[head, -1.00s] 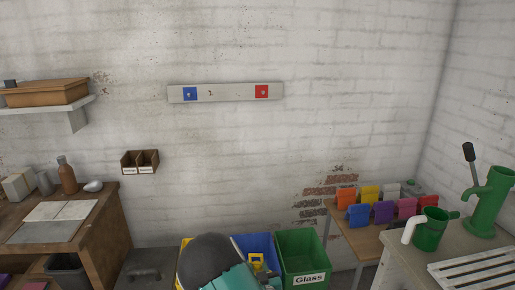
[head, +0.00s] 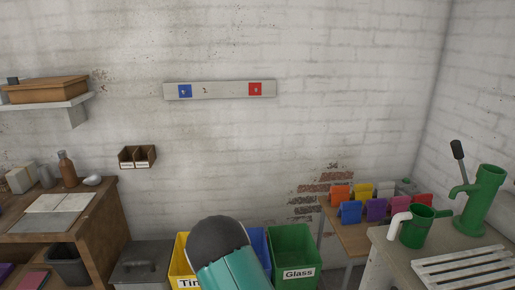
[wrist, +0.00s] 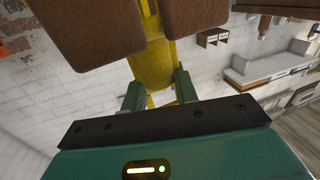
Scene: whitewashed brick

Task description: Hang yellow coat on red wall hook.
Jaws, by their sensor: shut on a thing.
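The red wall hook plate (head: 255,89) is at the right end of a pale board on the back wall. In the wrist view, my gripper (wrist: 158,88) has its green fingers on either side of a yellow piece (wrist: 153,68), which I take for the yellow coat, and is shut on it. Two large brown rounded shapes (wrist: 80,35) flank the yellow piece; I cannot tell whether they belong to it. In the head view my teal and dark grey arm is low in the middle, below the board, and the gripper and coat are hidden.
A blue hook plate (head: 184,91) is at the board's left end. Yellow (head: 181,258), blue and green (head: 293,250) bins stand below. The wall below the board is clear.

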